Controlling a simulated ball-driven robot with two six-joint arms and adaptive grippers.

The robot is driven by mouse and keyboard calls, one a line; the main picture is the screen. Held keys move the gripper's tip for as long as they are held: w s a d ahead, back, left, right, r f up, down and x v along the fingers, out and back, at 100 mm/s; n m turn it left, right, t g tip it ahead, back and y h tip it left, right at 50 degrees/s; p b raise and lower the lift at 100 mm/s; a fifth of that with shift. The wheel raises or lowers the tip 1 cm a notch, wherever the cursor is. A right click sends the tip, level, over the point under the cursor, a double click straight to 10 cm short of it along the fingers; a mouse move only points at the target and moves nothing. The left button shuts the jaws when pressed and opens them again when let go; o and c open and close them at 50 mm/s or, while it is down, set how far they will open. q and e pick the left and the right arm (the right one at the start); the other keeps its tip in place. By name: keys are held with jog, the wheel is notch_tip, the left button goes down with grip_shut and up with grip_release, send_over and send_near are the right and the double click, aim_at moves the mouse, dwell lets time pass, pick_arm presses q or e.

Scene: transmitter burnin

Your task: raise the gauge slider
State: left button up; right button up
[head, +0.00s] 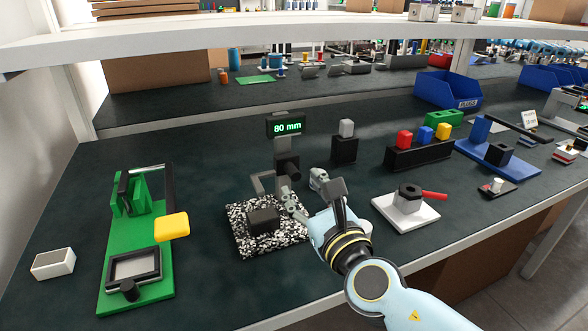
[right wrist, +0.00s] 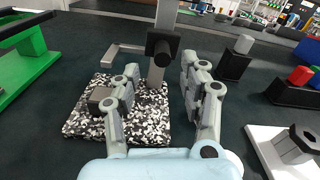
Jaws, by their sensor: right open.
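The height gauge stands on a speckled black-and-white base (head: 240,238), with a grey column and a display (head: 286,127) reading 80 mm. Its dark slider (head: 288,166) sits on the column, with a bent grey arm reaching left above a dark block (head: 263,220) on the base. In the right wrist view the slider's round black knob (right wrist: 162,48) is ahead, between and beyond the fingertips. My right gripper (head: 304,188) is open and empty, just in front of the slider; its two fingers also show in the right wrist view (right wrist: 162,88). My left gripper is not in view.
A green fixture (head: 118,250) with a yellow handle stands left. A white plate (head: 420,218) with a grey hex part and red handle lies right of my right arm. Behind are a grey-topped block (head: 345,146) and a rack of coloured blocks (head: 405,160). A shelf spans above.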

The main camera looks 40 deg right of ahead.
aim_at(296, 176)
jog(key=x, duration=0.4)
jog(key=shift+w+d+p, duration=0.3)
jog(key=shift+w, duration=0.35)
jog(key=shift+w+d, duration=0.1)
jog(key=shift+w, duration=0.1)
jog(key=c, duration=0.4)
grip_shut()
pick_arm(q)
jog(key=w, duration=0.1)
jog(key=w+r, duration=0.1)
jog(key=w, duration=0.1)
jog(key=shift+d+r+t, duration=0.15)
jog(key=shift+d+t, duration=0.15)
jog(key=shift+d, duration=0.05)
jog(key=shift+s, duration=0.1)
